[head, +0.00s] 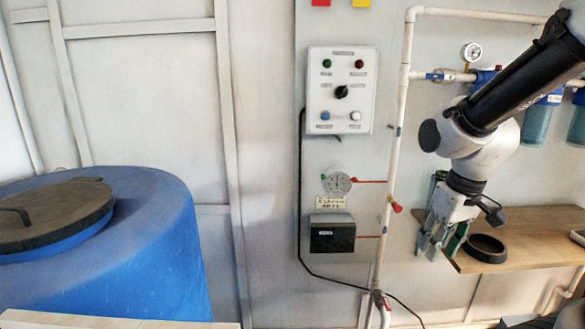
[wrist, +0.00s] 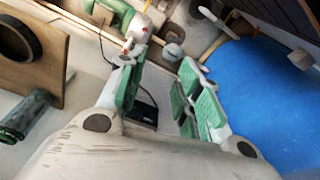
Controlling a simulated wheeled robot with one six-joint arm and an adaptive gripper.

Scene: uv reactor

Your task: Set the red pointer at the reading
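A small round dial gauge (head: 337,184) with a pale face is on the wall panel, left of the white vertical pipe. Its red pointer is too small to make out clearly. A label (head: 331,202) with dark writing sits just below it, too small to read. My gripper (head: 432,240) hangs right of the pipe, apart from the gauge, pointing down. In the wrist view its green-padded fingers (wrist: 162,70) are spread with nothing between them. A round grey thing (wrist: 173,51), perhaps the gauge, shows beyond the fingertips.
A black box (head: 332,235) is under the label. A control panel (head: 341,91) is above the gauge. The pipe (head: 394,160) carries a red handle (head: 397,207). A wooden shelf (head: 525,235) holds a black ring (head: 485,248), close to my gripper. A blue barrel (head: 150,260) stands at left.

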